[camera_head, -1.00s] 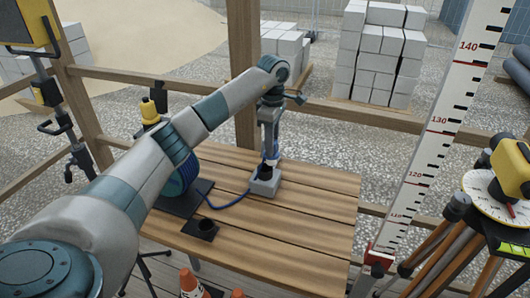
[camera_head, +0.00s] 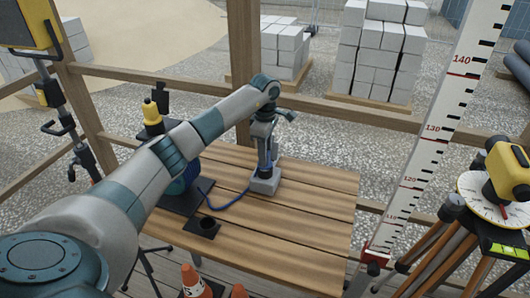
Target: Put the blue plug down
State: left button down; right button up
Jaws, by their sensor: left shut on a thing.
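My left gripper (camera_head: 266,163) reaches down over the wooden table and is shut on the blue plug, which is mostly hidden between the fingers. The gripper is right above a small grey box (camera_head: 264,184) on the table. I cannot tell whether the plug touches the box or sits in it. A blue cable (camera_head: 232,205) runs along the table from the gripper and box area to a blue reel (camera_head: 188,178), partly hidden behind my left arm. My right gripper is not in view.
The plank table (camera_head: 300,215) is clear to the right and front. A black plate with a round hole (camera_head: 205,227) lies left of the box. A yellow-topped device (camera_head: 151,115) stands behind my arm. A measuring staff (camera_head: 425,160) and tripod instrument (camera_head: 495,185) stand to the right.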

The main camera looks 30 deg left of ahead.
pick_arm(q)
jog(key=shift+f, duration=0.1)
jog(key=shift+f+b, duration=0.3)
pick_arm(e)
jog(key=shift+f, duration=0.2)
pick_arm(q)
jog(key=c, duration=1.7)
grip_release()
jog(key=shift+r, duration=0.15)
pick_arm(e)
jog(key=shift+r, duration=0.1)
